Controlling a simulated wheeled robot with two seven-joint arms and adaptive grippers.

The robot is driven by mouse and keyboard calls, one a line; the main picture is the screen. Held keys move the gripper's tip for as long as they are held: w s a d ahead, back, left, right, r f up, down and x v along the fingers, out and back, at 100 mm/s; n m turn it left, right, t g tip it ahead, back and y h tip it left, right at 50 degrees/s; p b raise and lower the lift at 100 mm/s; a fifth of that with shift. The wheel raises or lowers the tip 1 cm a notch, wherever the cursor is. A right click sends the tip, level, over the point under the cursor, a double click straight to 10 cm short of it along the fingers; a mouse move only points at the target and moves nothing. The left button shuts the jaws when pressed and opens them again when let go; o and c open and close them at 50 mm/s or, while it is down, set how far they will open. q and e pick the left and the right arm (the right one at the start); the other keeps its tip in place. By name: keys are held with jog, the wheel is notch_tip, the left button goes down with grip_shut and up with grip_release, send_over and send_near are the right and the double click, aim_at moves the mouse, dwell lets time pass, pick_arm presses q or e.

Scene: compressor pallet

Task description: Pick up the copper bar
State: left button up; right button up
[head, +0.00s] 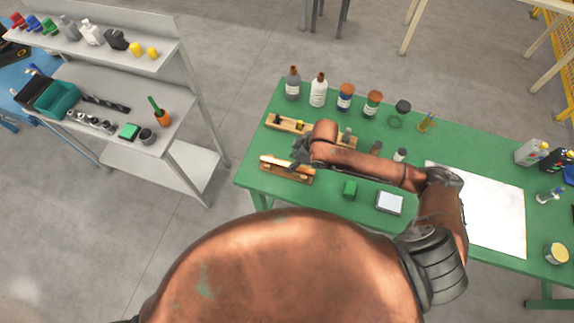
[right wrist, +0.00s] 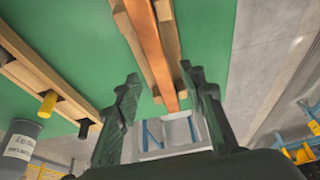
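The copper bar (head: 280,167) lies in a wooden holder (head: 265,173) near the left end of the green table. In the right wrist view the copper bar (right wrist: 148,45) runs lengthwise between two wooden strips. My right gripper (head: 299,157) is over the holder, partly hiding the bar. In the right wrist view the fingers of the right gripper (right wrist: 159,73) are spread apart, one on each side of the bar's line, with nothing held. I cannot tell the exact gap between the fingertips and the bar. My left gripper is not in view.
A wooden rack (head: 290,125) stands behind the holder, with bottles (head: 318,91) further back. A white sheet (head: 490,215) covers part of the green table (head: 455,148). A grey shelf unit (head: 160,160) stands left.

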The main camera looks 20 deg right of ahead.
jog(key=shift+x, duration=0.85)
jog(key=shift+w+a+f, duration=0.1)
jog(key=shift+a+f, duration=0.1)
jog(key=shift+f, duration=0.3)
jog(key=shift+a, duration=0.1)
jog(key=c, duration=0.5)
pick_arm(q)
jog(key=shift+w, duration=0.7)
pick_arm(e)
grip_shut()
jog(key=shift+r, duration=0.1)
